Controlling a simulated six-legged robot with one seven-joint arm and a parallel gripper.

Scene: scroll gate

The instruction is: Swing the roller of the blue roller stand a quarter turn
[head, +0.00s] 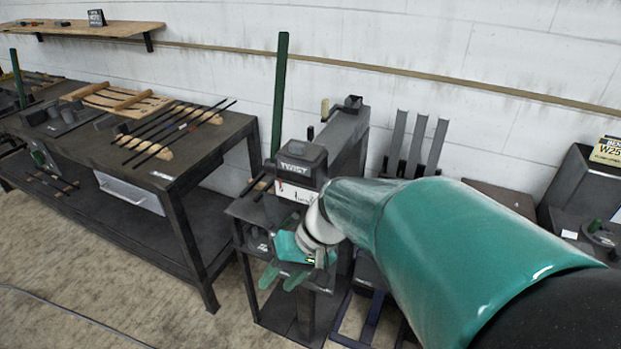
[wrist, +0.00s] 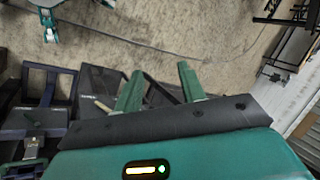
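A dark blue frame, which looks like the blue roller stand (head: 357,331), shows low in the head view, partly hidden behind my arm. In the wrist view a dark blue frame (wrist: 50,72) is at the left, with another blue-edged part (wrist: 33,150) below it. I cannot make out the roller or its angle clearly. My gripper (head: 282,277) points down in front of the dark machine stand, left of the blue frame. In the wrist view my gripper (wrist: 160,74) has its two green fingers apart, with nothing held between them.
A dark machine stand (head: 302,160) labelled TWIST is close behind my gripper. A long workbench (head: 205,140) with rods is at the left. A green post (head: 279,90) and upright grey bars (head: 415,140) stand near the wall. The floor (head: 110,275) at the front left is mostly clear, with a cable.

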